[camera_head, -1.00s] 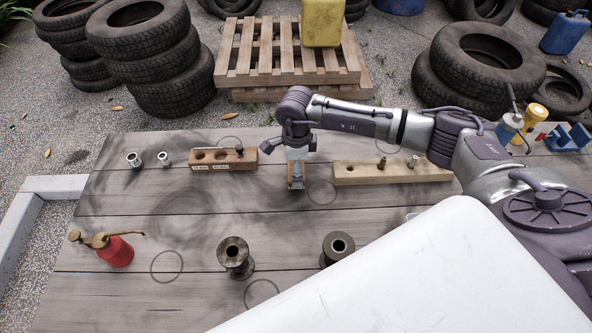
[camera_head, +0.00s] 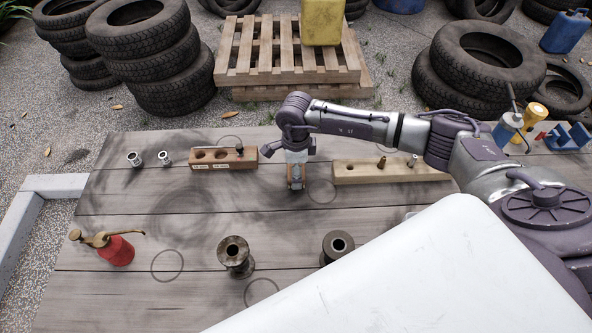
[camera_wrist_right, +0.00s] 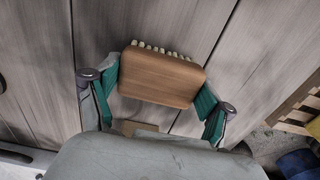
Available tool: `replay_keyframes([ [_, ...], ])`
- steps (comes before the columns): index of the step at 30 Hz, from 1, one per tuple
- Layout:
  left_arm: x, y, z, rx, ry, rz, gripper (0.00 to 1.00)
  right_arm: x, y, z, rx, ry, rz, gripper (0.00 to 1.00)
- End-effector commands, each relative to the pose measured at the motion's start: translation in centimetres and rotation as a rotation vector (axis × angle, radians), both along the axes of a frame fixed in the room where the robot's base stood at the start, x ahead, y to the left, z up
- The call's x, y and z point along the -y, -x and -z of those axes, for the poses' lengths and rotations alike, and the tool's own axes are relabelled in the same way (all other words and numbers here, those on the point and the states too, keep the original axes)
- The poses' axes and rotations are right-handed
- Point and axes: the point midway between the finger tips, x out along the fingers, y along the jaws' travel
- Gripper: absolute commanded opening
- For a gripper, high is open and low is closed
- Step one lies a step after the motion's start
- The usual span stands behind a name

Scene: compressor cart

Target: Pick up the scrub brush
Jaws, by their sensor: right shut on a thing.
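The scrub brush (camera_wrist_right: 160,76) has a brown wooden block with a row of pale bristles along one edge. In the right wrist view it sits between the two green finger pads of my right gripper (camera_wrist_right: 158,92), which is shut on it. I cannot tell whether the brush touches the table. My left gripper is not in view.
A wooden block with holes (camera_head: 222,160) lies left of the gripper, and a longer pale block (camera_head: 390,171) lies right. Two metal spools (camera_head: 235,258) and a red oil can (camera_head: 115,250) stand nearer. Metal sockets (camera_head: 134,160) stand at far left. The table's left middle is clear.

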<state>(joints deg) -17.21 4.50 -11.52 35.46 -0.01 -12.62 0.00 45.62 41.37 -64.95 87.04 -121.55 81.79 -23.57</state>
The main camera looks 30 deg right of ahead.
Motion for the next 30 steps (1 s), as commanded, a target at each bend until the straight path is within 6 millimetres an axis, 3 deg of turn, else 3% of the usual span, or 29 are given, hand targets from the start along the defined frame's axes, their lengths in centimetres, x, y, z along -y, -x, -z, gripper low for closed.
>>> replay_keyframes([
  [5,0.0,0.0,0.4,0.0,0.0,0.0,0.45,0.0,-0.1,-1.1,0.004,0.0,0.0,0.45],
  [10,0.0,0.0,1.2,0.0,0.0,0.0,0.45,0.1,-0.2,-3.8,0.008,0.0,-0.001,0.45],
  [21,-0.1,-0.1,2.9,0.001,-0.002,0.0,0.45,6.7,4.8,-8.6,0.002,0.003,0.003,0.45],
  [30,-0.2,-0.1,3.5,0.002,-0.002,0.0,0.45,9.2,6.8,-10.7,0.002,0.001,0.001,0.45],
])
